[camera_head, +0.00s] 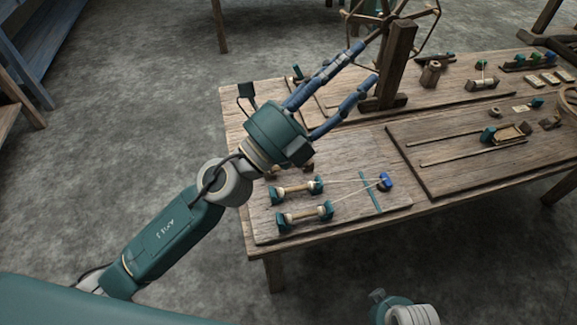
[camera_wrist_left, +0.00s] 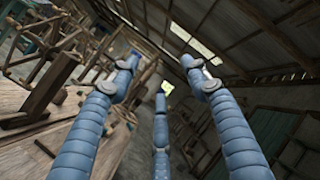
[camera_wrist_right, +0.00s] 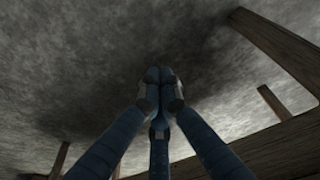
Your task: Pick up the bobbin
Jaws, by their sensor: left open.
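Two pale bobbin-like spools lie between teal end blocks on the near wooden board: the upper spool (camera_head: 297,190) and the lower spool (camera_head: 305,216). Pale threads run from them to a small blue block (camera_head: 385,182). I cannot tell which spool is the bobbin. My left gripper (camera_head: 363,67) is open and empty, above the table's back left and beyond the spools. Its spread fingers also show in the left wrist view (camera_wrist_left: 160,68). My right gripper (camera_wrist_right: 159,76) has its fingertips together with nothing visible between them, over bare floor.
A spoked wooden wheel (camera_head: 385,25) on an upright post (camera_head: 398,60) stands close to my left fingers. A long board (camera_head: 450,165) with thin rods lies at right on the table (camera_head: 345,225). Several small blocks and parts are farther back.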

